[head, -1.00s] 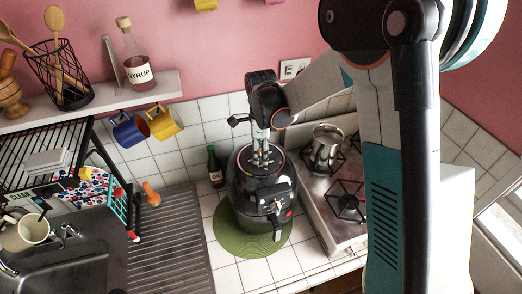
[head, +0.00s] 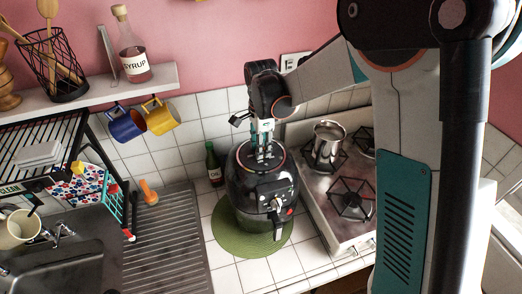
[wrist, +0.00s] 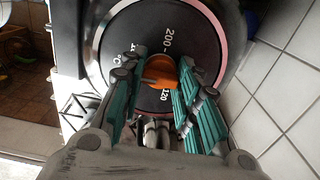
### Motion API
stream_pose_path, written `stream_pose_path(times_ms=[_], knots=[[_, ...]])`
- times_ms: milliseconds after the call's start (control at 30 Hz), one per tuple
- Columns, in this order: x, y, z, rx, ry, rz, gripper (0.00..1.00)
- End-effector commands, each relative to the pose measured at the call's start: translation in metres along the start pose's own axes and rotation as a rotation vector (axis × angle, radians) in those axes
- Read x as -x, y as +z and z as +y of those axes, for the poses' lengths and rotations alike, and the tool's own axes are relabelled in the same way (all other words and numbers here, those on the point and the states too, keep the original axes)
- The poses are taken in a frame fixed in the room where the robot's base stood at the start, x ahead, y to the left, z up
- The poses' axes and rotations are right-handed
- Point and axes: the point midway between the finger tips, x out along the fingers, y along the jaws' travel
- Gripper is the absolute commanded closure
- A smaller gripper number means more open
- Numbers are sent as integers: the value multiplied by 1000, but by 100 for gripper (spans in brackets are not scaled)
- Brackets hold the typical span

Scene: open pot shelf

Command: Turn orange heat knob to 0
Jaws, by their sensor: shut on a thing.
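The black air fryer (head: 262,196) stands on a round green mat (head: 226,222) on the counter. In the wrist view its top is a black dial face (wrist: 133,34) with white numbers, of which 200 and 120 are readable. The orange heat knob (wrist: 160,78) is at the middle of the dial. My gripper (wrist: 163,66) is shut on the knob, with a teal finger on each side. In the head view my gripper (head: 264,152) points down onto the fryer's top and hides the knob. The 0 mark cannot be made out.
A stove (head: 333,208) with a metal pot (head: 327,142) stands right of the fryer. A ribbed drainboard (head: 165,240) and sink lie left. Mugs hang under the shelf (head: 90,98).

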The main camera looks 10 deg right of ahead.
Motion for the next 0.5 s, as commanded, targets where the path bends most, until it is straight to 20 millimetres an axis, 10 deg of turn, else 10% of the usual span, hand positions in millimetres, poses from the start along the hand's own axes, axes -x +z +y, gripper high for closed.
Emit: stream_pose_path(times_ms=[500], knots=[[-2,0,0,491,-1,0,94]])
